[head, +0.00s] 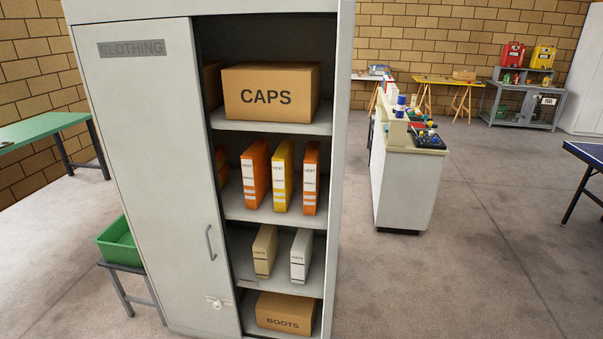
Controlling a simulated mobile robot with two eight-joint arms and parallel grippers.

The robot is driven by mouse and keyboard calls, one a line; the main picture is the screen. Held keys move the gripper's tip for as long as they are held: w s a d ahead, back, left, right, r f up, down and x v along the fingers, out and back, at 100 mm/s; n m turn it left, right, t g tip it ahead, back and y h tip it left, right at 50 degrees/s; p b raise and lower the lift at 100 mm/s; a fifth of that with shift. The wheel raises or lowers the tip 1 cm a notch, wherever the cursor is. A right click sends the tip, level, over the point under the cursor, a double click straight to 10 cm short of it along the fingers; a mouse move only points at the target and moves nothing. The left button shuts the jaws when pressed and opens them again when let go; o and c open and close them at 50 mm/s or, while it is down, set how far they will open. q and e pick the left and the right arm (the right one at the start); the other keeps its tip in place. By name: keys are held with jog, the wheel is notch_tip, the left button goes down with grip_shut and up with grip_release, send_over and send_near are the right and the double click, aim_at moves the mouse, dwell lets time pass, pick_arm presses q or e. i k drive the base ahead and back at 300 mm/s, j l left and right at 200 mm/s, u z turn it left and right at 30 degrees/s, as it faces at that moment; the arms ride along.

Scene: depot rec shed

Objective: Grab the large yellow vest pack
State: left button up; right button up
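A yellow vest pack (283,178) stands upright on the second shelf of the grey clothing cabinet (140,170). Its label reads VEST, but the size line is too small to read. It stands between two orange vest packs, one on the left (255,175) and one on the right (311,180), with small gaps between them. Part of another orange pack (221,165) shows at the left, mostly hidden by the cabinet's left door panel. Neither of my grippers is in view.
The cabinet's right half is open; the left door covers the rest. A CAPS box (271,92) sits above, two smaller packs (265,250) below, a BOOTS box (286,312) at the bottom. A green bin (118,243) stands left.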

aim_at(281, 161)
jog(key=i+j+z, duration=0.2)
jog(key=j+z, duration=0.15)
jog(key=i+j+z, duration=0.1)
jog(key=j+z, duration=0.3)
jog(key=i+j+z, duration=0.1)
jog(key=j, duration=0.45)
jog(key=i+j+z, duration=0.1)
jog(key=j, duration=0.45)
